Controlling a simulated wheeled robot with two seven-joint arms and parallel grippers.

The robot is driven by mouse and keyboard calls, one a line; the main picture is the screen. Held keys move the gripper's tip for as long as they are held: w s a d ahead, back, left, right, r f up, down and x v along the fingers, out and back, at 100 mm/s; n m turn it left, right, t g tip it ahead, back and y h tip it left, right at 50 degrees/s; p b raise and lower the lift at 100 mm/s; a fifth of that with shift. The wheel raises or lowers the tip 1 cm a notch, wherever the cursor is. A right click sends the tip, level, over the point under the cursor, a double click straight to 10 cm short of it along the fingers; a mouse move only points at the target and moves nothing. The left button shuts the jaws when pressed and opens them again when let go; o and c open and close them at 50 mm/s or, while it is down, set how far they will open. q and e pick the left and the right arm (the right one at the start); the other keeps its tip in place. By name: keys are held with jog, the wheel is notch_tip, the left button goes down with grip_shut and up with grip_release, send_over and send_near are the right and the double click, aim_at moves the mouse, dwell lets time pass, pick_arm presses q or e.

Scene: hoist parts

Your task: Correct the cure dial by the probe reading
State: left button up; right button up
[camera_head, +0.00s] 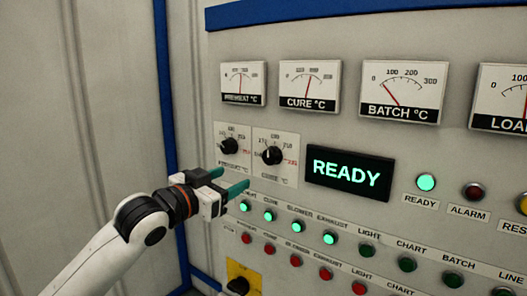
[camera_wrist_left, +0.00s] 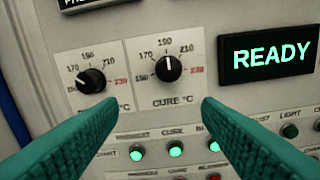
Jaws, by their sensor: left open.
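The cure dial (camera_head: 272,156) is a black knob on a white plate; in the left wrist view (camera_wrist_left: 168,68) its white mark points up, near 190. The cure gauge (camera_head: 310,85) above it has a red needle leaning slightly right of upright. No part labelled probe can be made out. My left gripper (camera_head: 230,180) is open and empty, just below the preheat and cure dials. In the left wrist view its teal fingers stand apart below the cure dial, not touching it. My right gripper is out of view.
The preheat dial (camera_head: 230,146) sits close to the left of the cure dial. A display (camera_head: 350,174) reads READY, right of it. Rows of green and red lamps or buttons lie below. A yellow plate with a black knob (camera_head: 239,286) is lower left. A blue post (camera_head: 166,110) edges the panel.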

aim_at(268, 159)
pick_arm(q)
jog(key=shift+m, duration=0.3)
jog(key=p+x, duration=0.1)
jog(key=x, duration=0.2)
jog(key=d+r+p+x, duration=0.1)
jog(key=p+x, duration=0.1)
jog(key=x, duration=0.2)
jog(key=s+r+p+x, duration=0.1)
jog(key=x, duration=0.3)
jog(key=shift+d+p, duration=0.2)
jog(key=shift+p, duration=0.15)
jog(key=shift+w+d+f, duration=0.1)
jog(key=shift+w+d, duration=0.2)
jog(key=shift+w, duration=0.15)
jog(key=c, duration=1)
